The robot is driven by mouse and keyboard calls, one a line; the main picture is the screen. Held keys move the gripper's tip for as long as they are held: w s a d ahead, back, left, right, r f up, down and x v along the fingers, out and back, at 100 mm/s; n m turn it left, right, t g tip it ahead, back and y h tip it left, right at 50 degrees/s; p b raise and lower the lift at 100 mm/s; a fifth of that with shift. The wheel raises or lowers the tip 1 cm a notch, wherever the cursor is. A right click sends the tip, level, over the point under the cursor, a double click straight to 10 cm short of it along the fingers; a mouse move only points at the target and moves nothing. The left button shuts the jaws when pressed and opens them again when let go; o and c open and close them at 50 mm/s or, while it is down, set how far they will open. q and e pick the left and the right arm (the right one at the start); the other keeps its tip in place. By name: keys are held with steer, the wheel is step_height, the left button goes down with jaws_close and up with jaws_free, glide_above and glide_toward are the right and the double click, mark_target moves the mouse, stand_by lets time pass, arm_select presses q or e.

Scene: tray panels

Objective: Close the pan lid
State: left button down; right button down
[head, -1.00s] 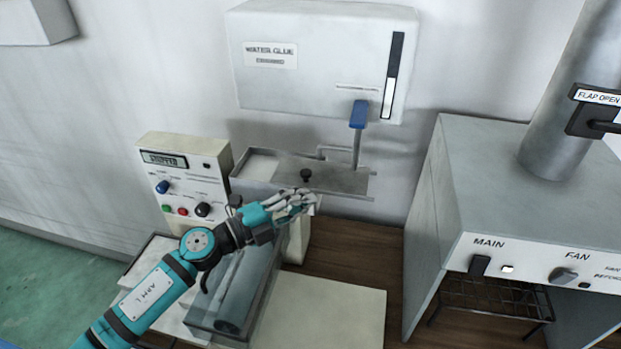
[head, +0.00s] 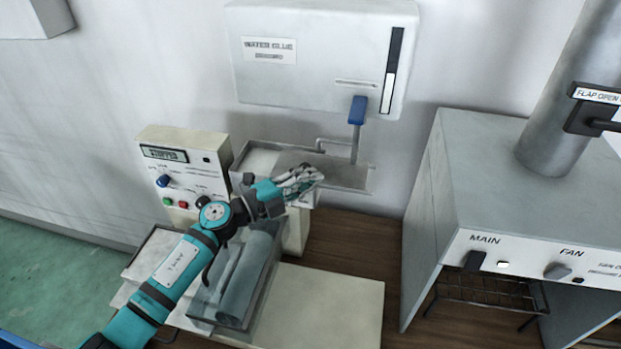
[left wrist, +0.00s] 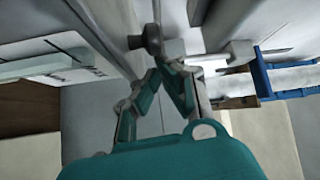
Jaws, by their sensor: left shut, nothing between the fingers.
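A shallow metal pan (head: 246,157) is mounted below the glue dispenser. A flat grey lid (head: 338,172) covers its middle and right part, and its left end shows a pale uncovered area. My left gripper (head: 308,177) is at the pan's front side, over the lid's front part, and hides the lid's knob in the head view. In the left wrist view the dark knob (left wrist: 152,38) stands just beyond the left fingertips (left wrist: 165,68). The fingers are together with nothing between them. I cannot tell whether they touch the knob. My right gripper is not in view.
A white dispenser (head: 318,60) with a blue lever (head: 357,110) hangs above the pan. A control box (head: 183,165) stands at its left. A clear trough with a roller (head: 245,270) lies below my left arm. A grey oven-like cabinet (head: 530,190) stands right.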

arm_select(q)
steer(key=w+a+b, duration=0.2)
steer(key=a+b, duration=0.1)
steer(key=a, duration=0.8)
steer(key=shift+a, duration=0.25)
steer(key=shift+w, duration=0.1)
